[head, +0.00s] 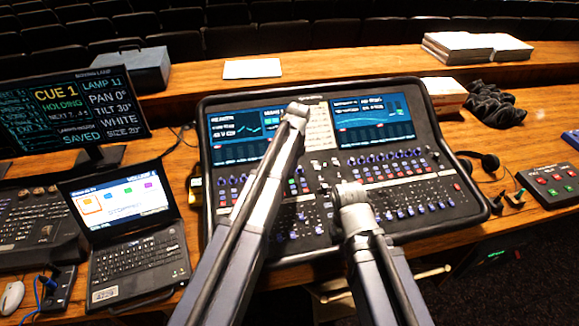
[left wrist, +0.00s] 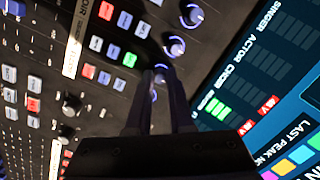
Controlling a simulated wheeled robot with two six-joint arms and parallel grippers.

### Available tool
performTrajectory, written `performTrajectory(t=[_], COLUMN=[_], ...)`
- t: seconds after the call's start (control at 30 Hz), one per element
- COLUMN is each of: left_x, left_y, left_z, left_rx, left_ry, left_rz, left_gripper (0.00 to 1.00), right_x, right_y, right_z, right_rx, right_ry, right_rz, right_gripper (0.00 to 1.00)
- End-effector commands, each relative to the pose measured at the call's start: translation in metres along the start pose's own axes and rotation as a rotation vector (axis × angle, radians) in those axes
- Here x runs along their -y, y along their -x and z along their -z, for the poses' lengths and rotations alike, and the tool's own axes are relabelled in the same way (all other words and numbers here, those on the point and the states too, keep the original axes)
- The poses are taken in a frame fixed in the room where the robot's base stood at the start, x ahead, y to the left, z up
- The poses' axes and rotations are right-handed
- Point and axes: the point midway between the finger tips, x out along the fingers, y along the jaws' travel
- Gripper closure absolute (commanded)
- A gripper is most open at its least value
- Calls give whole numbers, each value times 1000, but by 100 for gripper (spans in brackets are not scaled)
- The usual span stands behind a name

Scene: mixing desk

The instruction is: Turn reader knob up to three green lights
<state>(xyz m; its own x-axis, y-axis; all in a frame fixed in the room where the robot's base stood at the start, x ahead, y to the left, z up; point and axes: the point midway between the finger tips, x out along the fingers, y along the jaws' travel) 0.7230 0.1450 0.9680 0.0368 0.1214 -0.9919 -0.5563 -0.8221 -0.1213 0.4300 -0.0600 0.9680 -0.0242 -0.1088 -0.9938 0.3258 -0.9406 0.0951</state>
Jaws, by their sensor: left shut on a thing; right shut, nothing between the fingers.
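The mixing console (head: 470,208) lies on the wooden desk with two lit screens and rows of knobs. In the left wrist view my left gripper (left wrist: 160,82) is shut on a small blue-lit knob (left wrist: 154,96) in the row beside the screen (left wrist: 285,75); the fingers partly hide it. By its place in the row this looks like the reader knob; its label is hidden. My right gripper (head: 350,192) is shut and empty above the lower console.
A laptop (head: 135,262) and a cue monitor (head: 75,112) stand left of the console. Headphones (head: 490,160), a dark cloth (head: 495,105) and a red-and-green button box (head: 550,183) lie to the right. A white paper (head: 252,69) lies on the shelf behind.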

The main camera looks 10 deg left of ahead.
Motion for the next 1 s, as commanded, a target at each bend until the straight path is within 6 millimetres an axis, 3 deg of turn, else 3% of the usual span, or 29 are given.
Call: performTrajectory(t=[0.3,0.33,0.43,0.77,1.0], left_x=[0,0,0,0,0], left_y=[0,0,0,2,19], left_z=[0,0,0,0,0], left_rx=[1,1,1,0,0], left_ry=[-1,-1,0,0,0], left_rz=[0,0,0,0,0], left_gripper=[100,77,67,67,67], right_x=[0,0,0,0,-2], right_y=[0,0,0,2,19], right_z=[0,0,0,0,-1], right_rx=[0,0,0,0,0], right_ry=[0,0,0,0,0], right_rz=[0,0,0,0,0], right_gripper=[100,100,100,100,100])
